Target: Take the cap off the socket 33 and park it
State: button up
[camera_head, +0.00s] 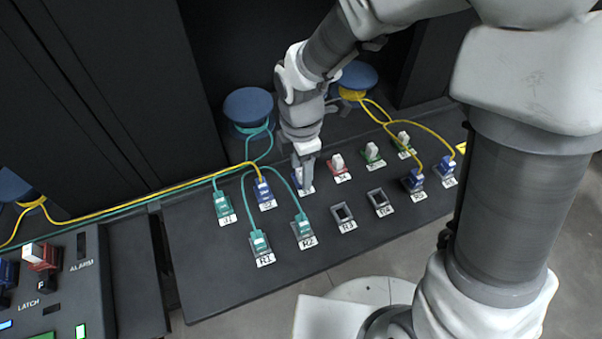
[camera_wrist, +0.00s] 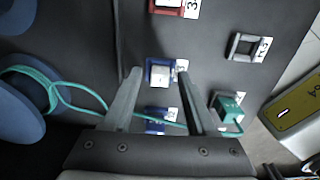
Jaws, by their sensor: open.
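Socket 33 is a blue-framed socket in the back row of the dark panel (camera_head: 350,243). In the wrist view the socket (camera_wrist: 152,85) lies between and just beyond my fingertips, with a white cap (camera_wrist: 158,72) on it. My gripper (camera_head: 304,184) points down over this socket and hides most of it in the head view. In the wrist view my gripper (camera_wrist: 159,76) is open, one finger on each side of the cap. I cannot tell whether the fingers touch it. Its label is partly covered.
Socket 34 (camera_head: 339,169), with a white cap, stands to the right. Plugged connectors at 32 (camera_head: 264,193) and R2 (camera_head: 303,229) are close by, with teal and yellow cables looping near my gripper. R3 (camera_head: 343,214) and R4 (camera_head: 379,200) are empty. Blue spools stand behind.

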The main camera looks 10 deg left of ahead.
dwell(0.8)
grip_shut()
dwell(1.0)
jog(key=shift+r, duration=0.15)
dwell(0.3)
jog(key=shift+r+p, duration=2.75)
jog(key=shift+r, duration=0.15)
